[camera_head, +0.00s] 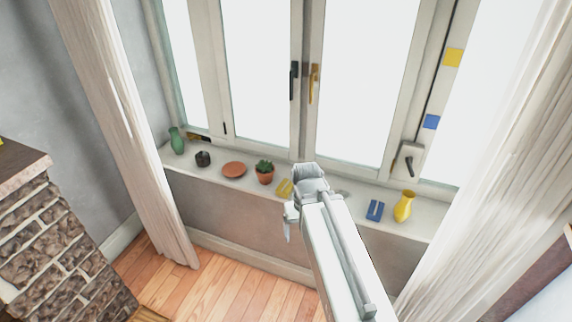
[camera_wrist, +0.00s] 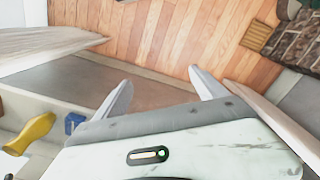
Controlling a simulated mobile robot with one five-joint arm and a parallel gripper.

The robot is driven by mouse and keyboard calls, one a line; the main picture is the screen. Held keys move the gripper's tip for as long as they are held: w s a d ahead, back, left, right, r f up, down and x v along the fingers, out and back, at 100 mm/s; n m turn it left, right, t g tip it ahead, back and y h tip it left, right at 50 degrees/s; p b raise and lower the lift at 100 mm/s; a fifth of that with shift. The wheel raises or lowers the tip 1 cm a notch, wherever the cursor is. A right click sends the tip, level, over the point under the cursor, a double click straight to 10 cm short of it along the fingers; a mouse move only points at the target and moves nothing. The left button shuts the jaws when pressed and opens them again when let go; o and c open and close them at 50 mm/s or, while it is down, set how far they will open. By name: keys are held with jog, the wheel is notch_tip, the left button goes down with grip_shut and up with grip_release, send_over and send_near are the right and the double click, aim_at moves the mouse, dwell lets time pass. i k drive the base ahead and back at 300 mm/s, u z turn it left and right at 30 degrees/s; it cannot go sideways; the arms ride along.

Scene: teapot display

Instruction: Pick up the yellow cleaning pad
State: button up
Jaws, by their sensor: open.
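The yellow cleaning pad (camera_head: 284,187) lies on the windowsill in the head view, just right of the potted plant. It is small and flat, and sits close to the left of my arm's end in the picture. My gripper (camera_wrist: 162,88) is open and empty in the wrist view, its two pale fingers spread apart over the wall below the sill and the floor. The yellow pad does not show in the wrist view. In the head view the fingers are hard to make out.
Curtains (camera_head: 125,130) hang at both sides. Window handles (camera_head: 314,84) project behind.

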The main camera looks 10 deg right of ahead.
aim_at(284, 188)
jog(key=z, duration=0.55)
jog(key=i, duration=0.8)
jog(key=u, duration=2.95)
